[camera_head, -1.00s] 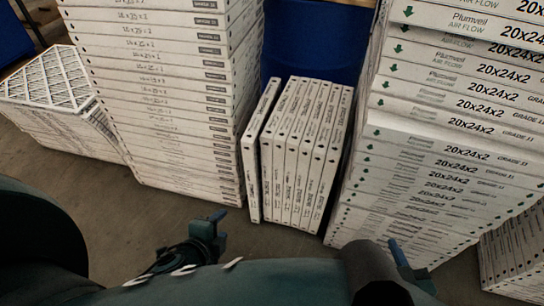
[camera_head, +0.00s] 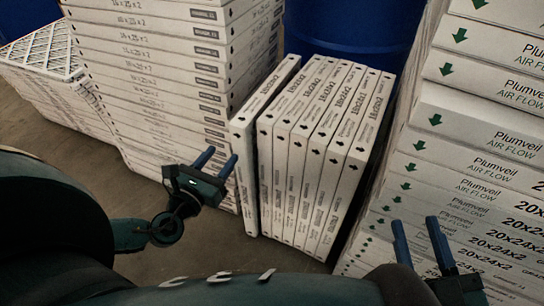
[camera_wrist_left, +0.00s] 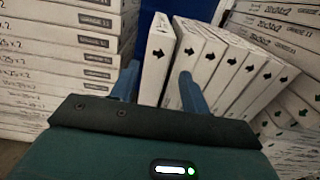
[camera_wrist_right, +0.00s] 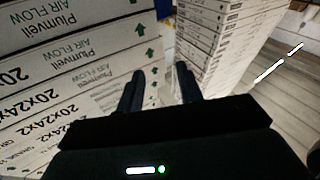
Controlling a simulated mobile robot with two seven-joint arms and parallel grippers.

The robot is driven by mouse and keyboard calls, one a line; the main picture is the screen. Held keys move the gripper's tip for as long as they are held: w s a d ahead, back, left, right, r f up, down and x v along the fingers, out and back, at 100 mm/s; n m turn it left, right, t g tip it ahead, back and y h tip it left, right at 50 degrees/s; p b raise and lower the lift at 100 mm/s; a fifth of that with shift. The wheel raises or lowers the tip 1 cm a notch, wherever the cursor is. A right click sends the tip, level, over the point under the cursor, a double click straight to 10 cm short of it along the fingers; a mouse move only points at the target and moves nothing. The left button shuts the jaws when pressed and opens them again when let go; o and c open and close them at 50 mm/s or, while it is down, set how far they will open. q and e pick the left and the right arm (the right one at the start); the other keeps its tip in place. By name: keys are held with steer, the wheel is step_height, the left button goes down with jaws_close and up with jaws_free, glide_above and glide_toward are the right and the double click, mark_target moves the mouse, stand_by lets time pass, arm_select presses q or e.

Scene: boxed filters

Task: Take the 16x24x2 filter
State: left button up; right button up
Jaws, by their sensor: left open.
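A row of several thin white boxed filters stands upright on the floor between two tall stacks. The leftmost filter (camera_head: 244,165) stands slightly apart from the rest of the row (camera_head: 318,160). The small size labels are too blurred to read surely, so I cannot tell which is 16x24x2. My left gripper (camera_head: 217,160) is open and empty, just left of and in front of the leftmost filter. In the left wrist view that filter (camera_wrist_left: 157,55) shows beyond and between the open fingers. My right gripper (camera_head: 416,224) is open and empty, in front of the right stack.
The left stack (camera_head: 160,70) stands close beside the leftmost filter. The right stack (camera_head: 470,150), marked 20x24x2, borders the row on its right. A blue barrel (camera_head: 350,30) is behind the row. A filter with a white grid face (camera_head: 40,60) is at far left. Bare floor lies in front.

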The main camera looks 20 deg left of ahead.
mark_target(237, 136)
arm_select(q)
steer(key=w, duration=0.3)
steer(key=shift+w, duration=0.3)
steer(key=shift+w+f+b, duration=0.15)
steer(key=shift+w+b, duration=0.45)
steer(key=shift+w, duration=0.8)
steer(key=shift+w+f+b, duration=0.15)
steer(key=shift+w+b, duration=0.45)
steer(key=shift+w, duration=0.75)
steer(key=shift+r, duration=0.1)
jaws_close()
